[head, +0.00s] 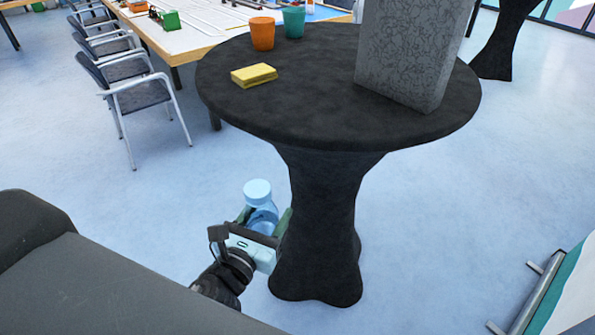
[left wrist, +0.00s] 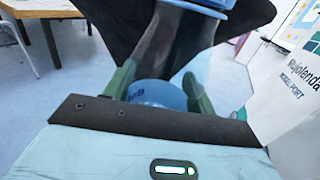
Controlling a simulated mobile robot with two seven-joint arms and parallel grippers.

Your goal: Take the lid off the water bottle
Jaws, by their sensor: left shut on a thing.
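The water bottle (head: 262,217) is clear blue, with a light blue lid (head: 257,191) on its top. My left gripper (head: 266,222) is shut on the bottle's body, with a green finger on either side. It holds the bottle upright or slightly tilted, beside the black table's lower part. In the left wrist view the bottle (left wrist: 157,94) sits between the green fingers (left wrist: 158,88). A blue rim, apparently the lid (left wrist: 212,5), is cut off at the top edge. The bottle's lower part is hidden by the gripper. My right gripper is not in view.
A round black-covered table (head: 310,125) stands close by, with an orange cup (head: 262,33), a teal cup (head: 293,22), yellow sponge-like block (head: 254,75) and grey patterned box (head: 410,55). Chairs (head: 140,85) are at upper left. A banner stand (head: 550,290) is at lower right.

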